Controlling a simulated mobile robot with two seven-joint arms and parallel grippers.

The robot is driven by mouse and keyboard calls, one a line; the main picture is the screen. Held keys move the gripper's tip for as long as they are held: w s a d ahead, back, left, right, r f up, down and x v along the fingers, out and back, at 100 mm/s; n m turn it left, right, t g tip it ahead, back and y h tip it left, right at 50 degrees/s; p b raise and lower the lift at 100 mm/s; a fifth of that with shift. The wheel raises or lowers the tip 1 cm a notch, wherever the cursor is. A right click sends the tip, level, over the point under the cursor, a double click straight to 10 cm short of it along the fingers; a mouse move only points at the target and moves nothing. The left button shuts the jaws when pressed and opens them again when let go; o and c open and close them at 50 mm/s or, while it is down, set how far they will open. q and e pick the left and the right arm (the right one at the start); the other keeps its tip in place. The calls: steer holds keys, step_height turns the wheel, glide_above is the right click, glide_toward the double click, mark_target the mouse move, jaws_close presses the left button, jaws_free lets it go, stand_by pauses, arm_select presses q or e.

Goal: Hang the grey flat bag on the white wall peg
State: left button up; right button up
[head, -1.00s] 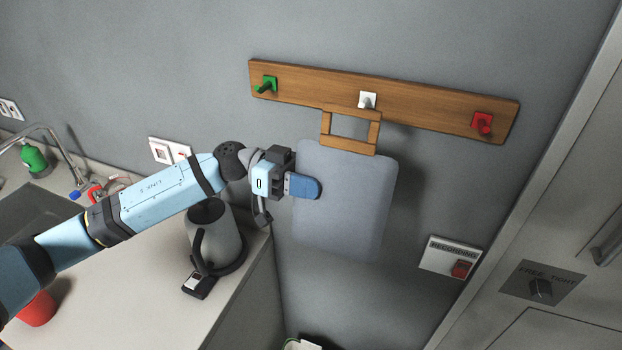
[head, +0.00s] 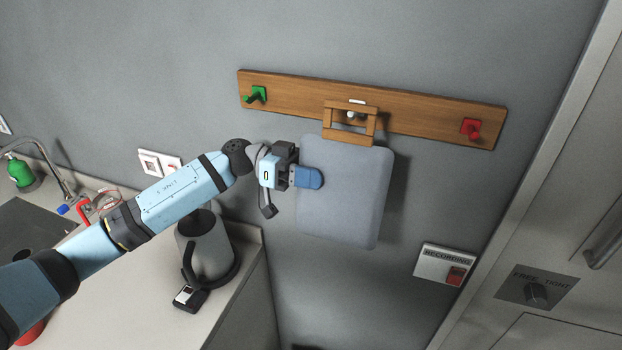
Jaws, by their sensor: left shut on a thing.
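The grey flat bag (head: 347,195) hangs upright in front of the wall, with a wooden frame handle (head: 348,139) at its top. My left gripper (head: 308,177) is shut on the bag's left edge. The white wall peg (head: 351,115) shows through the opening of the handle; the handle's top bar crosses just in front of its white base plate. I cannot tell whether the peg tip passes through the handle or stays behind it. My right gripper is not in view.
The peg's wooden board (head: 425,117) also carries a green peg (head: 256,95) at left and a red peg (head: 470,128) at right. A grey kettle (head: 205,245) stands on the counter below my left arm. A recording sign (head: 440,264) is at lower right.

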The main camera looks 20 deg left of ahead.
arm_select(q)
steer(key=w+b, duration=0.1)
steer(key=w, duration=0.1)
steer(key=shift+w+f, duration=0.1)
steer(key=shift+w, duration=0.2)
steer(key=shift+w+f, duration=0.15)
steer(key=shift+w, duration=0.15)
steer(key=shift+f+p, duration=0.2)
steer(key=shift+p, duration=0.25)
